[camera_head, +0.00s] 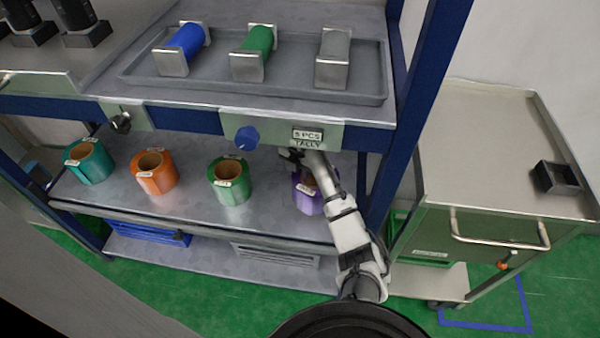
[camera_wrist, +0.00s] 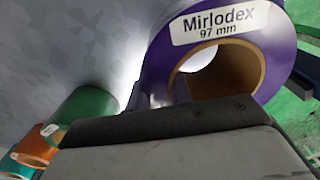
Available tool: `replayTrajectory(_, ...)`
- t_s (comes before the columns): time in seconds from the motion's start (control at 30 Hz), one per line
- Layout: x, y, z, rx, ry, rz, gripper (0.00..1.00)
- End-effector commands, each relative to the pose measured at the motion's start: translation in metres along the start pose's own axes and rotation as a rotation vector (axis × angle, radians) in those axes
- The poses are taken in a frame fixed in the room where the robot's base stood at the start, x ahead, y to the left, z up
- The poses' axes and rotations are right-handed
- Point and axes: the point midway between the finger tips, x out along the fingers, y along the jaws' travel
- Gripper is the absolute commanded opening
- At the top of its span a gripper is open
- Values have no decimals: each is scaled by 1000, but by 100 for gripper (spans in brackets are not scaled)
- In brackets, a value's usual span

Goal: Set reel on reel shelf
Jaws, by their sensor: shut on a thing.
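A purple reel (camera_head: 308,200) with a cardboard core is at the right end of the lower metal shelf (camera_head: 262,215), partly hidden behind my arm. In the wrist view the purple reel (camera_wrist: 220,48) fills the upper right, with a white label reading "Mirlodex 97 mm". My gripper (camera_head: 298,160) is at the reel, shut on it; in the wrist view the dark gripper body covers the bottom and the jaws (camera_wrist: 155,100) meet the reel's wall. Whether the reel touches the shelf I cannot tell.
Green (camera_head: 230,181), orange (camera_head: 153,172) and teal (camera_head: 89,161) reels stand left on the same shelf. Above is a tray (camera_head: 215,88) with three spools, and a front rail with a blue knob (camera_head: 247,138). A blue post (camera_head: 425,80) and a metal cart (camera_head: 485,150) are at right.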

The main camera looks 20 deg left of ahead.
Motion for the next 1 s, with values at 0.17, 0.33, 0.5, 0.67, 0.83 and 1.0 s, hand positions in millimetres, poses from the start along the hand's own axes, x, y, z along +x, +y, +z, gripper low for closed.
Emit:
replayTrajectory(0.17, 24, 0, 1, 0, -2, 1, 0)
replayTrajectory(0.33, 25, 0, 1, 0, -3, 1, 0)
replayTrajectory(0.5, 25, 0, 1, 0, -3, 1, 0)
replayTrajectory(0.67, 28, 0, 1, 1, -2, 1, 0)
replayTrajectory(0.83, 30, 0, 0, 0, 0, 0, 43)
replayTrajectory(1.0, 30, 0, 0, 0, 1, 0, 43)
